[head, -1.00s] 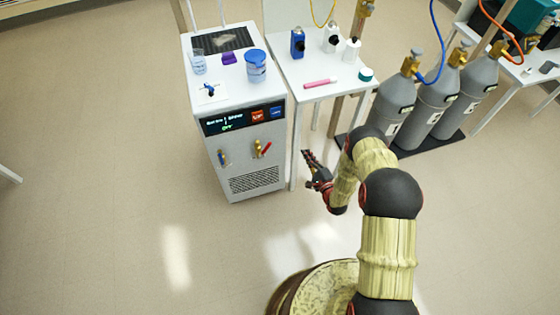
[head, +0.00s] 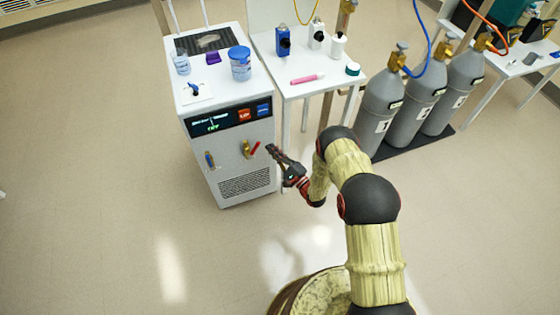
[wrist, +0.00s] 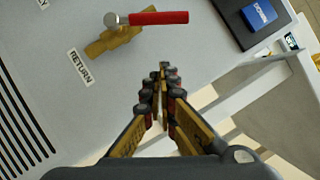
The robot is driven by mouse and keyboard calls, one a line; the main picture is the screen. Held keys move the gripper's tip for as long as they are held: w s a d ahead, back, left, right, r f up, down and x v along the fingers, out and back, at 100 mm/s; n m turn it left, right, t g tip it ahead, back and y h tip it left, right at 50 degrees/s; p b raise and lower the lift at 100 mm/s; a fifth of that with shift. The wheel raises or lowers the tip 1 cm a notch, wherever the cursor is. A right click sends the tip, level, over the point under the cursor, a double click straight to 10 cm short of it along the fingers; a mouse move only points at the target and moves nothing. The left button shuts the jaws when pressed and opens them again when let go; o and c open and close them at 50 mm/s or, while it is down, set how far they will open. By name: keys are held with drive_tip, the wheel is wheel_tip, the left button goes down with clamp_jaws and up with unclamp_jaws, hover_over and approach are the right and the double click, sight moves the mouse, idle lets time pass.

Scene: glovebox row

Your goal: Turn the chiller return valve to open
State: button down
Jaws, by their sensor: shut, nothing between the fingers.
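The chiller (head: 241,189) is a white cabinet with a black display panel. On its front is the return valve, a brass body (head: 246,149) with a red lever (head: 255,148). In the wrist view the red lever (wrist: 160,18) sticks out to the right from its pivot, at an angle to the brass body (wrist: 112,41). A label (wrist: 79,67) reading RETURN sits beside it. My gripper (head: 270,149) is shut and empty, just right of the lever in the head view. In the wrist view my gripper's fingertips (wrist: 163,68) are below the lever, with a visible gap.
A second valve with a blue lever (head: 209,159) is left of the return valve. A white side table (head: 300,89) with bottles stands right of the chiller. Grey gas cylinders (head: 383,112) stand further right. The floor before the chiller is clear.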

sight(254, 151)
drive_tip(key=shift+s+a+r+b, duration=0.2)
drive_tip(key=shift+s+a+r, duration=0.3)
drive_tip(key=shift+a, duration=0.2)
drive_tip(key=shift+s+a+r+b, duration=0.15)
drive_tip(key=shift+s+a+r, duration=0.3)
drive_tip(key=shift+a, duration=0.25)
drive_tip(key=shift+r+n+g+p, duration=0.25)
drive_tip(key=shift+n+g+p, duration=0.25)
drive_tip(key=shift+n, duration=0.4)
drive_tip(key=shift+a+r+n+p, duration=0.1)
drive_tip(key=shift+n+p, duration=0.2)
drive_tip(key=n+p, duration=0.1)
drive_tip(key=a+r+n+g+p, duration=0.1)
drive_tip(key=r+n+h+p, duration=0.1)
drive_tip(key=n, duration=0.1)
drive_tip(key=shift+s+a+r+g+p, duration=0.1)
drive_tip(key=shift+s+a+g+p, duration=0.2)
drive_tip(key=shift+a, duration=0.2)
drive_tip(key=shift+w, duration=0.1)
